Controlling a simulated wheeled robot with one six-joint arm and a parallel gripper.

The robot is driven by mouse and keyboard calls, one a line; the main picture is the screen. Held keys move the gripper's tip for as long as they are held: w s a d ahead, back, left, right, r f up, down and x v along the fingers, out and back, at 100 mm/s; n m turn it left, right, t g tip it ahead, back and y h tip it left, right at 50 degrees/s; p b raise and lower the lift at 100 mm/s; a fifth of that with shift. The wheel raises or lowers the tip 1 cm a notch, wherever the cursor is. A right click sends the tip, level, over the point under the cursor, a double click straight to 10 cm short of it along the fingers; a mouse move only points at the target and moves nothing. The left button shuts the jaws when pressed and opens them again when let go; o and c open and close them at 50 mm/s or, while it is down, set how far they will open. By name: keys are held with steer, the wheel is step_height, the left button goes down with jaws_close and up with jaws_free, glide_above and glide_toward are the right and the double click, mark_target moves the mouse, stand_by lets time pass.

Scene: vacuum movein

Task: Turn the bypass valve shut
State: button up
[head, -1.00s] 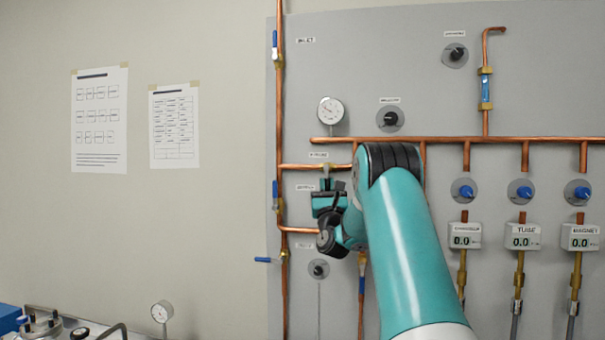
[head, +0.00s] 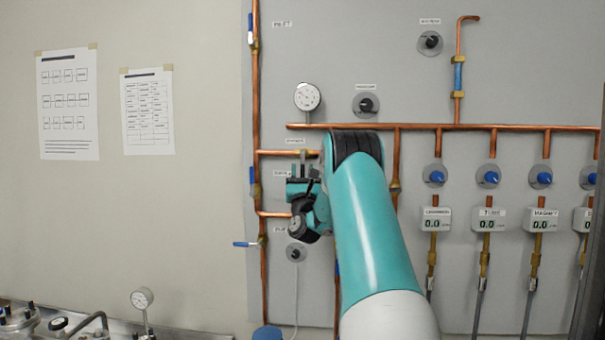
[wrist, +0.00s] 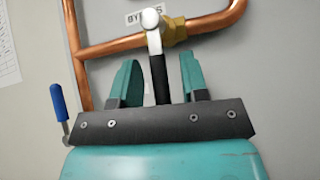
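The bypass valve (wrist: 152,20) has a pale metal hub on a brass body in a copper pipe, under a label (wrist: 143,15) partly hidden by it. Its black lever (wrist: 160,80) points down from the hub, across the pipe in the wrist view. My gripper (wrist: 159,62) is open, with one teal finger on each side of the lever. A gap shows on both sides, and the lever's lower end is hidden behind the gripper's dark body. In the head view my gripper (head: 301,187) is at the panel's left, just below the upper branch pipe, and hides most of the valve.
Blue valve handles (head: 252,179) (head: 245,244) sit close by on the left vertical pipe; a blue handle (wrist: 58,101) is left of my gripper. A gauge (head: 307,96) is above. Flow readouts (head: 436,219) are at right. Equipment (head: 141,299) stands at lower left.

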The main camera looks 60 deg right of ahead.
steer(key=shift+s+a+f+b, duration=0.15)
steer(key=shift+f+b, duration=0.25)
steer(key=shift+b, duration=0.2)
steer(key=b+v, duration=1.6)
steer(key=b, duration=0.2)
steer(key=shift+s+f, duration=0.15)
steer(key=shift+f, duration=0.05)
steer(key=shift+a, duration=0.15)
